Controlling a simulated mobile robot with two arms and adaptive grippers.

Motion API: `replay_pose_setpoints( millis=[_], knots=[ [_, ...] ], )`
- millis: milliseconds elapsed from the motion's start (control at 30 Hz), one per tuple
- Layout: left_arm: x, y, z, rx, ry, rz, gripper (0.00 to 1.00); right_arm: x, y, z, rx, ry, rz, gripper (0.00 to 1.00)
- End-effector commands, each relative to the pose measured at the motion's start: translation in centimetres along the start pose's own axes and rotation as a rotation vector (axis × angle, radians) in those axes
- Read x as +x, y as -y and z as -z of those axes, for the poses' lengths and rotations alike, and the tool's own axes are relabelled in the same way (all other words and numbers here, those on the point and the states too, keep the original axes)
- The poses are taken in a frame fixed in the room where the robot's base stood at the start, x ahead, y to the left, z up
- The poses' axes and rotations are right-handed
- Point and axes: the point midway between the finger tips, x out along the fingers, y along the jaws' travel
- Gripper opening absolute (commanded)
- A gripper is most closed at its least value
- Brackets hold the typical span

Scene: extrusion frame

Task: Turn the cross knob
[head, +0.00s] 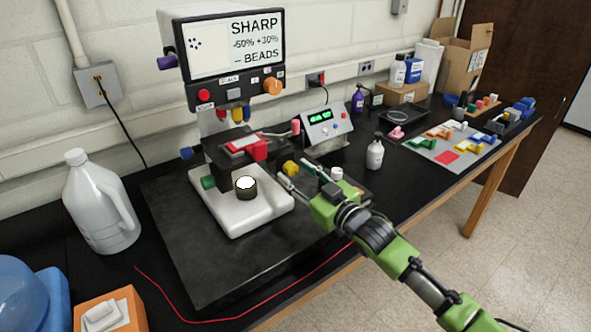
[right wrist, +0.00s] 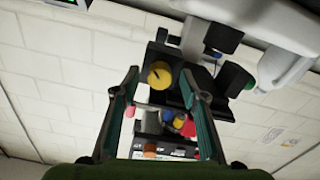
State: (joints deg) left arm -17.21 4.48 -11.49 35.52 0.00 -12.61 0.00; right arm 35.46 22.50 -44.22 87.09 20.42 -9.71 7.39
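A yellow knob (head: 290,168) sticks out of the right side of the dark machine body (head: 226,155), above its white base (head: 270,207). I cannot read a cross shape on it for sure. My right gripper (head: 283,178) is beside it, its fingers pointing at the machine. In the right wrist view the yellow knob (right wrist: 160,75) shows as a round face with a dark mark, between the spread fingertips. The fingers are open and hold nothing; contact with the knob cannot be told. My left gripper is out of view.
A green knob (head: 208,183) and a blue knob (head: 186,153) are on the machine's left. A display panel (head: 238,45) with coloured buttons stands above. A white jug (head: 98,205) stands left.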

Motion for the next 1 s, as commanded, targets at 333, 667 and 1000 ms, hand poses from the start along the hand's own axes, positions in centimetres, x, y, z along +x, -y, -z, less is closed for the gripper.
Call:
replay_pose_setpoints(
  millis=[333,667,1000],
  knots=[
    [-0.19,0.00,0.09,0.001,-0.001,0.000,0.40,0.90,0.01,-0.03,-0.001,0.000,0.000,0.40],
    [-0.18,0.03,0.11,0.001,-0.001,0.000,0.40,0.87,0.02,-0.03,-0.001,0.001,0.000,0.02],
    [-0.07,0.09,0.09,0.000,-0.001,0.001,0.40,0.87,0.00,-0.07,-0.052,0.001,0.000,0.02]
  ],
)
